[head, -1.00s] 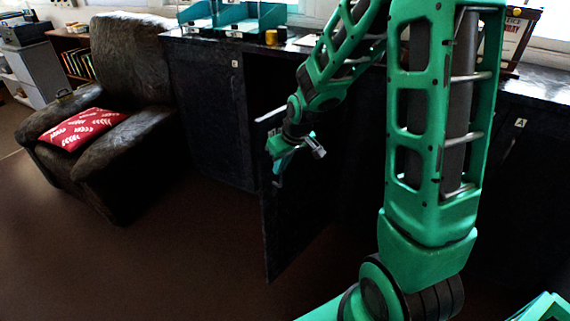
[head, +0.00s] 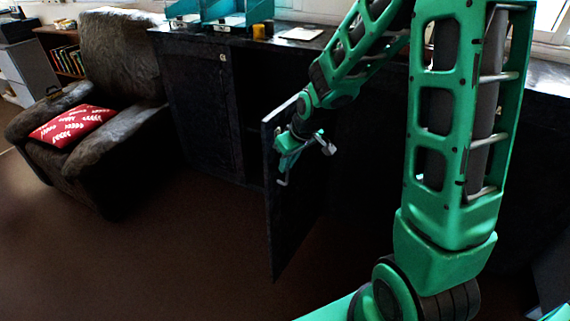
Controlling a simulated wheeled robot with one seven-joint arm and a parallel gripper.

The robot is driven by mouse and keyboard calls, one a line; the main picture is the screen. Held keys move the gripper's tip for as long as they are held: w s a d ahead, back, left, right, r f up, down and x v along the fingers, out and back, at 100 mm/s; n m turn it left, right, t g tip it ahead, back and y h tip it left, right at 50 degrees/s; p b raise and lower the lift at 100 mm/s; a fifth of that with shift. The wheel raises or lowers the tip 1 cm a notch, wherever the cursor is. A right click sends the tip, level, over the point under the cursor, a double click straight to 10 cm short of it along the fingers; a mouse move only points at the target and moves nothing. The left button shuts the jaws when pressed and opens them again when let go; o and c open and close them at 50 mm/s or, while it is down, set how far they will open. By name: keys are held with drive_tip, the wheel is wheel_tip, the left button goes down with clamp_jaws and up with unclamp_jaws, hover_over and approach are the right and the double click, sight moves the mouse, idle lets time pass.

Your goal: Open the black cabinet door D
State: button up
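The black cabinet door (head: 293,225) stands swung out from the dark cabinet row, with its free edge toward me and a dark opening to its left. No letter on it can be read in this view. My green gripper (head: 304,163) is at the upper part of the door, in front of its right-hand face. Its fingers look spread apart with nothing between them. I cannot tell whether it touches the door. My wrist hides part of the door's top, and my arm covers the cabinets to the right.
A shut cabinet door (head: 197,110) with a small label is left of the opening. A dark armchair (head: 115,125) with a red cushion (head: 72,126) stands at the left. Teal trays (head: 222,14) sit on the counter. The brown floor (head: 160,260) in front is clear.

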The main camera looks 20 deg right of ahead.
drive_tip(key=shift+o, duration=1.2)
drive_tip(key=shift+r, duration=0.15)
drive_tip(key=v, duration=1)
drive_tip(key=shift+r, duration=0.15)
drive_tip(key=shift+s+d, duration=0.1)
drive_tip(key=s+d+m+g, duration=0.1)
drive_tip(key=s+d+m, duration=0.2)
drive_tip(key=s, duration=0.6)
drive_tip(key=s+d+r+m+g, duration=0.1)
drive_tip(key=s+d+m+g, duration=0.1)
drive_tip(key=s+d, duration=0.3)
drive_tip(key=s+d+r+m+g+h, duration=0.1)
drive_tip(key=s+d+m, duration=0.2)
drive_tip(key=s, duration=1.1)
drive_tip(key=shift+d+m, duration=0.4)
drive_tip(key=shift+m, duration=0.4)
drive_tip(key=shift+s, duration=0.1)
